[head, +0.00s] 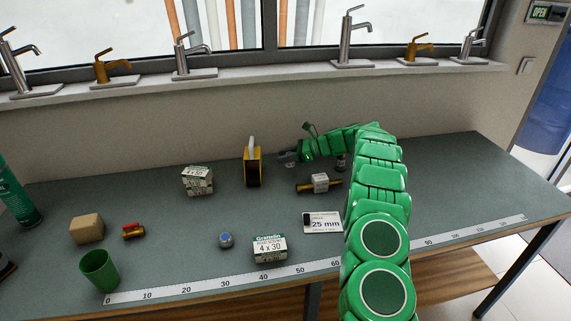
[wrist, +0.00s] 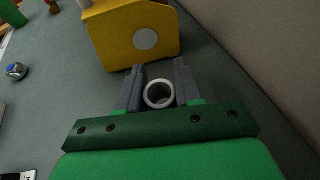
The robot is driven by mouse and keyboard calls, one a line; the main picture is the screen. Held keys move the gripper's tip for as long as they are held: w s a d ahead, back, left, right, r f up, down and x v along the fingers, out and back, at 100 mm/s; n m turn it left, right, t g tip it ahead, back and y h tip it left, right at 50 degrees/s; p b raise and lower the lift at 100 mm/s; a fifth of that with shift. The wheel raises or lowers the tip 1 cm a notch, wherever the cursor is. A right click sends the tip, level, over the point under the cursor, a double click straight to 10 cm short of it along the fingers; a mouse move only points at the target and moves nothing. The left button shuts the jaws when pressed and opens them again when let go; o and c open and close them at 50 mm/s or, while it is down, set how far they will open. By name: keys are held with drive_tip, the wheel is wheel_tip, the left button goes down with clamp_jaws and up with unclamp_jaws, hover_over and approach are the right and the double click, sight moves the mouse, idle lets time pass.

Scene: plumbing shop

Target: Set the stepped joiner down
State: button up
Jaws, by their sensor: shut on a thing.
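The stepped joiner (wrist: 159,95) shows in the wrist view as a short, pale grey, hollow round piece with its open end facing the camera. My gripper (wrist: 158,84) is shut on it, one grey finger on each side. In the head view my gripper (head: 287,157) is low over the back of the bench, just right of the yellow and black block. The joiner is too small there to make out clearly. I cannot tell whether its underside touches the bench.
The yellow block (head: 252,167) stands close beside my gripper, also in the wrist view (wrist: 135,35). A brass fitting with a white middle (head: 320,183), a 25 mm card (head: 322,222) and screw boxes (head: 198,180) are nearby.

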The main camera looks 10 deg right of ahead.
drive_tip(key=shift+w+f, duration=0.15)
drive_tip(key=shift+f, duration=1.6)
drive_tip(key=o, duration=1)
drive_tip(key=shift+f, duration=0.1)
drive_tip(key=shift+d, duration=0.1)
drive_tip(key=v, duration=1.2)
